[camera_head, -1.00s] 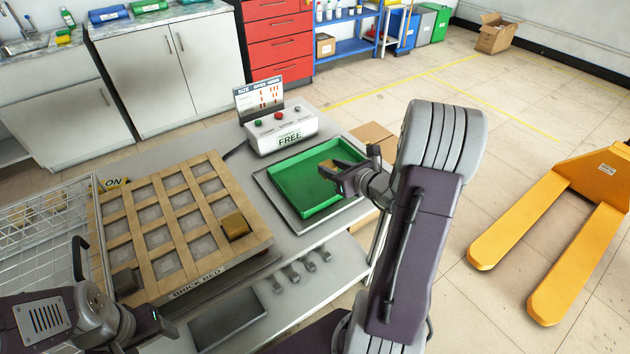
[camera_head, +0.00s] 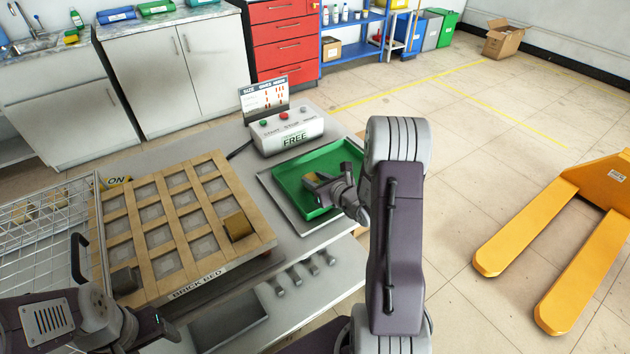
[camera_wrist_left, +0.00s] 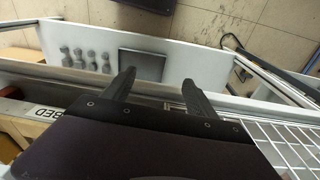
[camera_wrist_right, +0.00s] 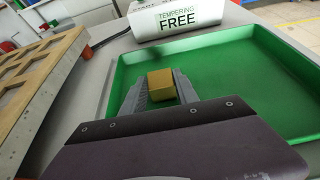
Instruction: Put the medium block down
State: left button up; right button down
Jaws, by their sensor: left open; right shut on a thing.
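The medium block (camera_wrist_right: 161,84) is a small yellow-brown block between the fingers of my right gripper (camera_wrist_right: 160,92) in the right wrist view. That gripper is shut on it, over the green tray (camera_wrist_right: 255,55). In the head view the right gripper (camera_head: 318,187) is over the middle of the green tray (camera_head: 290,172) and hides most of the block. I cannot tell whether the block touches the tray floor. My left gripper (camera_wrist_left: 158,88) is open and empty in the left wrist view, above the table's front edge and lower shelf.
The wooden brick bed (camera_head: 180,225) lies left of the tray, with a yellow-brown block (camera_head: 237,225) and a dark block (camera_head: 125,280) in it. A control box (camera_head: 287,132) with a display stands behind the tray. A wire mesh cover (camera_head: 50,225) is at the left.

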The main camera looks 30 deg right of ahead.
jog(key=shift+r, duration=0.15)
jog(key=c, duration=1.3)
grip_release()
jog(key=shift+f, duration=0.25)
jog(key=shift+c, duration=0.2)
jog(key=o, duration=0.4)
